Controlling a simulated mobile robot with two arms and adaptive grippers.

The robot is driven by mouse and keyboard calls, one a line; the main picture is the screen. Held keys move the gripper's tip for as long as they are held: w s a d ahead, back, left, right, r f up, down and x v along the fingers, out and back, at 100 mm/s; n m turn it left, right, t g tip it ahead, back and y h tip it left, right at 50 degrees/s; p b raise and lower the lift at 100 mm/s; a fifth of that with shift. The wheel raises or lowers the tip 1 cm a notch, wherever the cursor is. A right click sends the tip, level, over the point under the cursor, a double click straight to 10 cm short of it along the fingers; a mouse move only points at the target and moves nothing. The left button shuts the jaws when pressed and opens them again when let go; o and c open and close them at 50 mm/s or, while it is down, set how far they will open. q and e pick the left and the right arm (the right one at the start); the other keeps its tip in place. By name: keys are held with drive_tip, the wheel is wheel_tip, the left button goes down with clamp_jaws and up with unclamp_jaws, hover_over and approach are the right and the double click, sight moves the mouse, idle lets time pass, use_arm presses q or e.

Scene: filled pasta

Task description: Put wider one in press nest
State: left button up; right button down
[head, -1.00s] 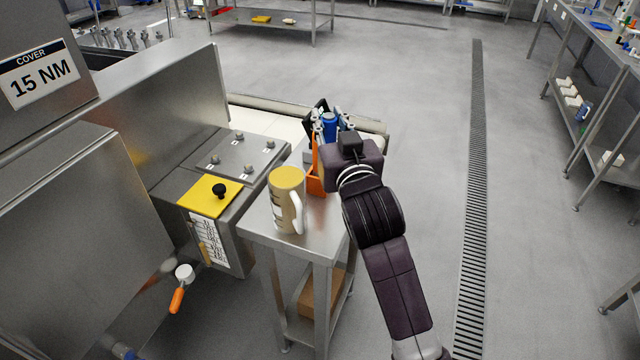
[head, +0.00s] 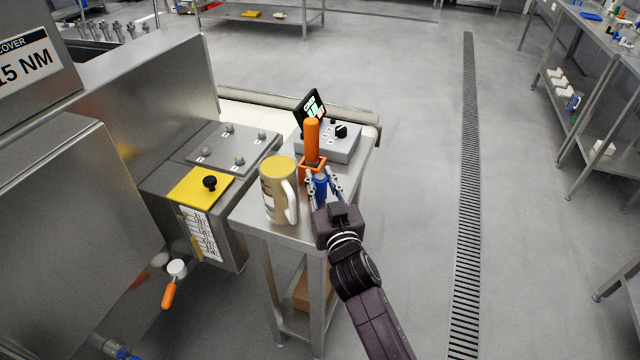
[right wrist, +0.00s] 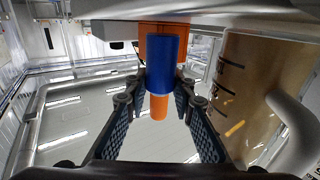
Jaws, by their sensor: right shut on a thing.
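My right gripper (head: 318,180) is shut on a blue cylinder (head: 321,188) above the small steel table, beside the mug. In the right wrist view the blue cylinder (right wrist: 162,68) stands between the two fingers, with a narrower orange part (right wrist: 158,107) showing at its lower end. Just beyond it in the head view is an upright orange post (head: 311,136) with a square orange frame at its foot. The gripper partly hides the frame. I cannot make out which thing is the press nest. My left gripper is not in view.
A beige mug (head: 275,197) with a white handle stands close left of my right gripper. A grey box (head: 343,148) with a black knob and a tilted display (head: 309,106) stand behind. A yellow plate (head: 200,186) with a black knob is left.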

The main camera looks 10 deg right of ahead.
drive_tip(key=shift+f, duration=0.45)
drive_tip(key=shift+f, duration=0.1)
drive_tip(key=c, duration=1.7)
unclamp_jaws()
drive_tip(key=shift+o, duration=0.2)
